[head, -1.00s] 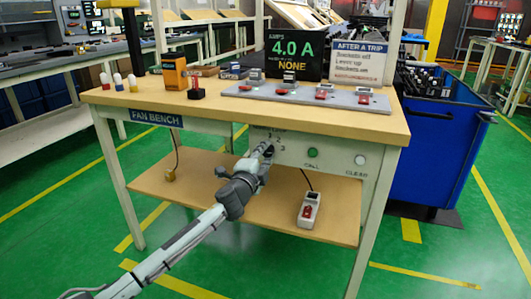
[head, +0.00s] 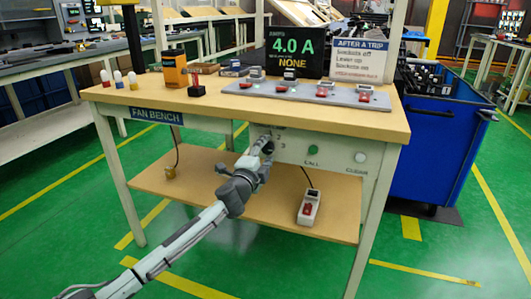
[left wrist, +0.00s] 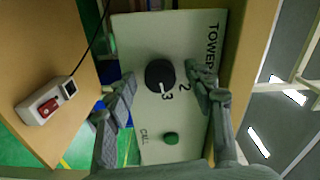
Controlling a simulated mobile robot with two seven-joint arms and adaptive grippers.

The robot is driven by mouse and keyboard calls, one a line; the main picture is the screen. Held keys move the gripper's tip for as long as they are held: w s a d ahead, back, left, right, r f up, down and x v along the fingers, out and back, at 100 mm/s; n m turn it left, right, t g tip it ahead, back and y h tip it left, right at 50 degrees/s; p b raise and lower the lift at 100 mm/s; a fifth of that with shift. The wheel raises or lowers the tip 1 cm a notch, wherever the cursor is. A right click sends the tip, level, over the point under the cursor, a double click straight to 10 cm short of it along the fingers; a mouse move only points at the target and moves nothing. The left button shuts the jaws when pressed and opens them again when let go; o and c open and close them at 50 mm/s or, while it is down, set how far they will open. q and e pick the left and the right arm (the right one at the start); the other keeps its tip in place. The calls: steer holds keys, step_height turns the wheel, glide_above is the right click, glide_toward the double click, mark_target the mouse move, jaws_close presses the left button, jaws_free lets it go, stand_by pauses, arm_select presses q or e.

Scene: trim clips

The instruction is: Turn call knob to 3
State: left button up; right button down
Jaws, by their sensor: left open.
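The black call knob (left wrist: 160,74) sits on the pale panel (left wrist: 140,40) under the bench top. It shows in the left wrist view, with printed 2 and 3 beside it. A short white mark at its edge lies close to the 3. My left gripper (left wrist: 163,82) is open, its fingers on either side of the knob with gaps showing. In the head view my left gripper (head: 263,148) is at the panel and hides the knob. My right gripper is in neither view.
A green CALL button (left wrist: 171,138) is close to the knob; a white CLEAR button (head: 360,157) is farther right. A switch box (head: 308,208) with a cord lies on the lower shelf (head: 330,229). The bench top (head: 230,110) overhangs the panel.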

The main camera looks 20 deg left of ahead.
arm_select(q)
steer(key=s, duration=1.2)
steer(key=shift+a, duration=0.2)
steer(key=s+a+f+n+g+y, duration=0.2)
steer(key=s+f+n+g, duration=0.15)
steer(key=s+f, duration=0.4)
steer(key=s+a+f+n+g+y, duration=0.1)
steer(key=s+a+f+n+g, duration=0.3)
steer(key=f, duration=0.7)
steer(key=s+d+f+n+g, duration=0.1)
steer(key=s+f+n+g, duration=0.2)
steer(key=s+f, duration=0.4)
steer(key=s+d+f+n+g+h, duration=0.1)
steer(key=s+f+n+g, duration=0.3)
steer(key=s, duration=1.2)
step_height(320, 180, down, 3)
steer(key=shift+d+f, duration=0.2)
steer(key=shift+n+g, duration=0.25)
